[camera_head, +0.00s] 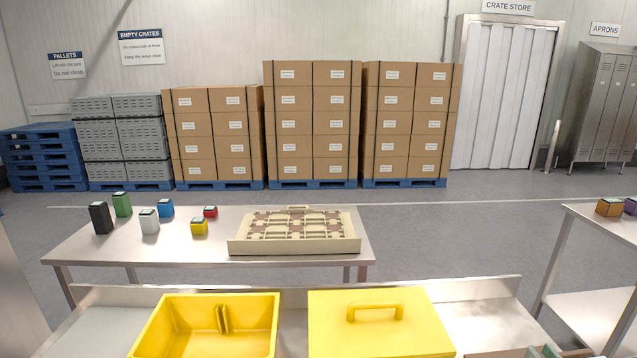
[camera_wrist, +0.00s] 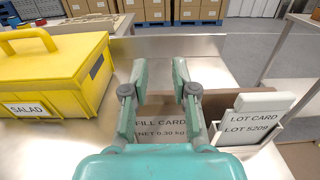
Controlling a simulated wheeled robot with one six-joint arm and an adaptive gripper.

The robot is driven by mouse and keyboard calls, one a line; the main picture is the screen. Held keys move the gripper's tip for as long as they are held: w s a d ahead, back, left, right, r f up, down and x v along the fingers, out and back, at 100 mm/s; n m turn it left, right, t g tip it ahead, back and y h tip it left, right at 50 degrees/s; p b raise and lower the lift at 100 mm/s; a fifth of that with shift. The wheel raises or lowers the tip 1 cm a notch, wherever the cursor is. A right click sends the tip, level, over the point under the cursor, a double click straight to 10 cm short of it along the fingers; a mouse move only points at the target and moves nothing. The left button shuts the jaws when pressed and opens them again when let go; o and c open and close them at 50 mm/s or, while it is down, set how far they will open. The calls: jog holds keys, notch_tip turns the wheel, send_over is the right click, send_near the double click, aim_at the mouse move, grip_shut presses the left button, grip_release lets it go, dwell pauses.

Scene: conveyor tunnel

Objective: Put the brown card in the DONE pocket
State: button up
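A brown card (camera_wrist: 160,128) lettered "FILL CARD" and "NET 0.30 kg" shows in the wrist view, below and between my fingers, which hide parts of it. My gripper (camera_wrist: 160,70) is pale green, with its two fingertips apart and only bench visible between them. In the head view, small pale green parts that look like my gripper's fingertips (camera_head: 543,351) show at the bottom edge, right of the lidded yellow box. No pocket marked DONE can be read in either view.
A white card (camera_wrist: 255,118) lettered "LOT CARD LOT 5209" stands to the right of my gripper. A yellow lidded box (camera_head: 380,325) labelled SALAD is to the left, beside an open yellow bin (camera_head: 160,325). Bare steel bench lies between box and cards.

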jog(key=s, duration=1.2)
jog(key=shift+d, duration=0.15)
